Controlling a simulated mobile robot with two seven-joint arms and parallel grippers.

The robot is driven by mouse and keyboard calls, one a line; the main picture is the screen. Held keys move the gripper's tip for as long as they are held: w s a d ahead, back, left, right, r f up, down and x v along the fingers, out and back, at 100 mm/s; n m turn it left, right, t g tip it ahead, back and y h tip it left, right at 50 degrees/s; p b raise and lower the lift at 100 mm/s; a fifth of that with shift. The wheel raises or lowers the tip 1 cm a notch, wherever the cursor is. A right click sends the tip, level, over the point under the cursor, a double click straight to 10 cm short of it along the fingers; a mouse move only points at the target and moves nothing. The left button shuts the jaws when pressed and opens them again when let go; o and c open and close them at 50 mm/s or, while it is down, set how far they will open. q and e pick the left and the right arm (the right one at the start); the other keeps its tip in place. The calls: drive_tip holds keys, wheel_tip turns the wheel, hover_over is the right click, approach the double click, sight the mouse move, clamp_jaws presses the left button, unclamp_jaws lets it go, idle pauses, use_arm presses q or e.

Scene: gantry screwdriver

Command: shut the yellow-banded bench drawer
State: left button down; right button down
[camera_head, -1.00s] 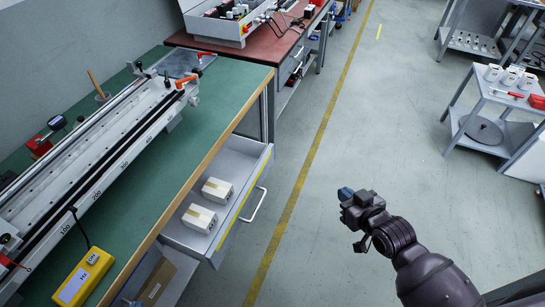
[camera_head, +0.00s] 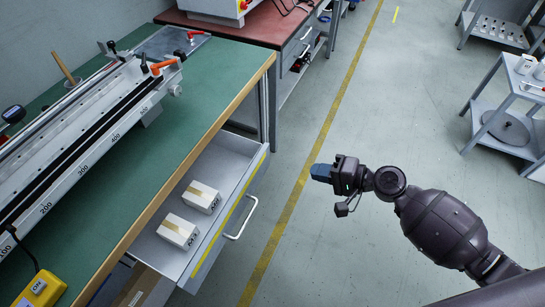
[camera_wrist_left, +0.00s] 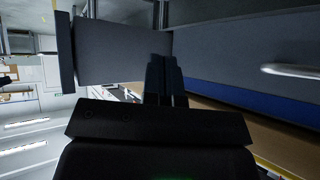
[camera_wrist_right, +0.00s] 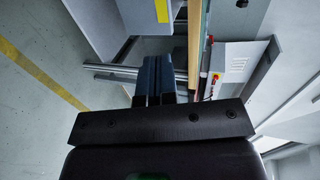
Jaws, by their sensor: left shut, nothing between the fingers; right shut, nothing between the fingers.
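The yellow-banded drawer (camera_head: 222,227) is pulled out from under the green bench, with a yellow strip and a pale bar handle (camera_head: 243,217) on its front. Two white boxes with tan tape, a rear one (camera_head: 201,197) and a front one (camera_head: 178,231), sit in it. My right gripper (camera_head: 320,172) is shut and empty, over the aisle right of the handle and apart from it. Its shut fingers (camera_wrist_right: 155,78) show in the right wrist view, with a yellow-marked grey panel above. My left gripper (camera_wrist_left: 165,80) is shut and empty in the left wrist view; it is outside the head view.
The green bench (camera_head: 215,75) carries a long rail fixture and a yellow box (camera_head: 40,288). A red-topped bench (camera_head: 258,28) stands behind. A grey trolley (camera_head: 500,120) is at right. Aisle floor is clear. A blue-banded front (camera_wrist_left: 230,95) shows in the left wrist view.

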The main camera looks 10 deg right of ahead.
approach(261, 159)
drive_tip(key=w+a+f, duration=0.1)
drive_tip(key=a+f, duration=0.1)
drive_tip(key=shift+w+a, duration=0.7)
drive_tip(key=shift+a, duration=0.25)
drive_tip(key=shift+w+a, duration=0.7)
drive_tip(key=shift+a, duration=0.2)
